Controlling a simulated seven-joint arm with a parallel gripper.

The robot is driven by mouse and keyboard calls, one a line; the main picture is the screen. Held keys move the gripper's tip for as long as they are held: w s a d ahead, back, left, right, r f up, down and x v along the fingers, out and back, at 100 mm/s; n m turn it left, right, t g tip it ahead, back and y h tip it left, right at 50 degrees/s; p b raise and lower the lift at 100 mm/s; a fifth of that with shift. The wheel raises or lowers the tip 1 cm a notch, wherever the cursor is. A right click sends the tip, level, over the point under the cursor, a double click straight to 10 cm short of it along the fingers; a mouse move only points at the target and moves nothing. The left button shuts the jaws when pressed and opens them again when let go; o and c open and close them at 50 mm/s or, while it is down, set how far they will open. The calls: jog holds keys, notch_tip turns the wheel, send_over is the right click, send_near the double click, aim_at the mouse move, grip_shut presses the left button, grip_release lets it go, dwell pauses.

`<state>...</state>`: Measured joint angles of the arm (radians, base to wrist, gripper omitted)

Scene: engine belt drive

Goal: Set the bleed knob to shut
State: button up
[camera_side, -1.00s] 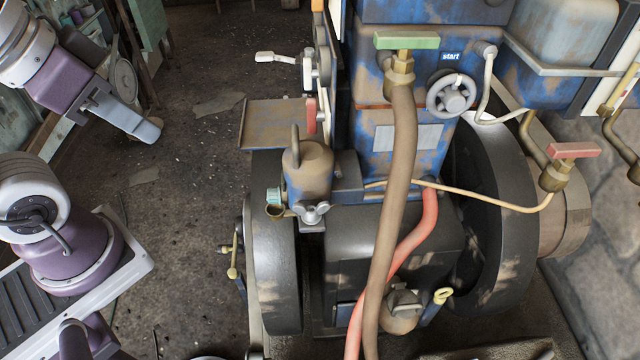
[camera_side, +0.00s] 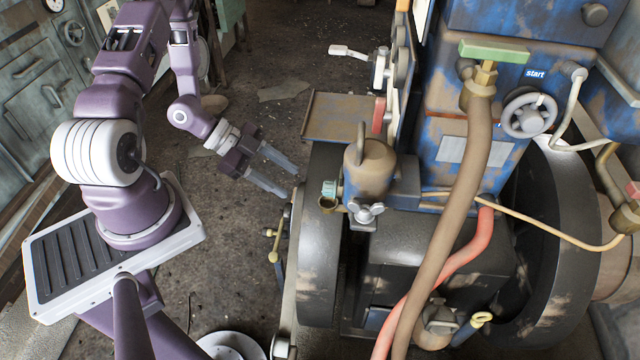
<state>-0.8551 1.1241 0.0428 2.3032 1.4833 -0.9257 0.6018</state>
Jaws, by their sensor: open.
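A small grey wing-shaped knob (camera_side: 366,212) sits low on the front of the brown canister (camera_side: 369,168) on the engine. A second small knob, yellow (camera_side: 481,318), stands by a rounded brown pot low at the front. No label shows which one is the bleed knob, and I cannot read a setting on either. My gripper (camera_side: 290,180) is open and empty, its two pale fingers apart and pointing right toward the engine. It is left of the canister and of the wing knob, apart from both.
A teal-capped fitting (camera_side: 329,189) juts from the canister's left side, near my fingers. The dark flywheel (camera_side: 322,245) stands below. A thick brown hose (camera_side: 455,200) and a red hose (camera_side: 460,254) cross the engine's front. The floor left of the engine is open.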

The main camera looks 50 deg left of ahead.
aim_at(330, 188)
jog(key=s+d+r+n+t+h, duration=0.3)
jog(key=d+r+t+h, duration=0.2)
jog(key=d+r+t, duration=0.1)
jog(key=x, duration=0.7)
jog(key=shift+d, duration=0.25)
jog(key=shift+s, duration=0.1)
grip_shut()
